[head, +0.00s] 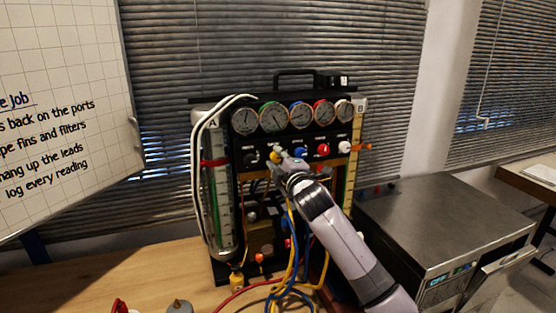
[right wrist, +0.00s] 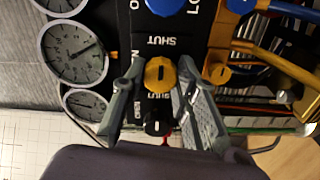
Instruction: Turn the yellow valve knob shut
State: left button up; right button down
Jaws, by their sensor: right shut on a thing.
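The yellow valve knob (head: 275,157) is on the black front panel of the gauge rig, below the row of gauges. In the right wrist view the yellow knob (right wrist: 160,72) sits between my two fingertips, with an upside-down "SHUT" label just above it. My right gripper (head: 281,160) reaches in from the lower right and is shut on this knob; it also shows in the right wrist view (right wrist: 160,80). The exact angle of the knob is hard to tell. My left gripper is in neither view.
A black knob (right wrist: 157,122) and a blue knob (right wrist: 166,5) flank the yellow one closely. Red (head: 322,150) and white (head: 344,147) knobs follow to the right. Hoses (head: 290,270) hang below my right arm. A metal box (head: 445,225) stands right of the rig.

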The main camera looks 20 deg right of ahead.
jog(key=shift+f, duration=0.15)
jog(key=c, duration=1.2)
grip_release()
jog(key=shift+c, duration=0.2)
jog(key=s, duration=1.2)
jog(key=shift+d, duration=0.2)
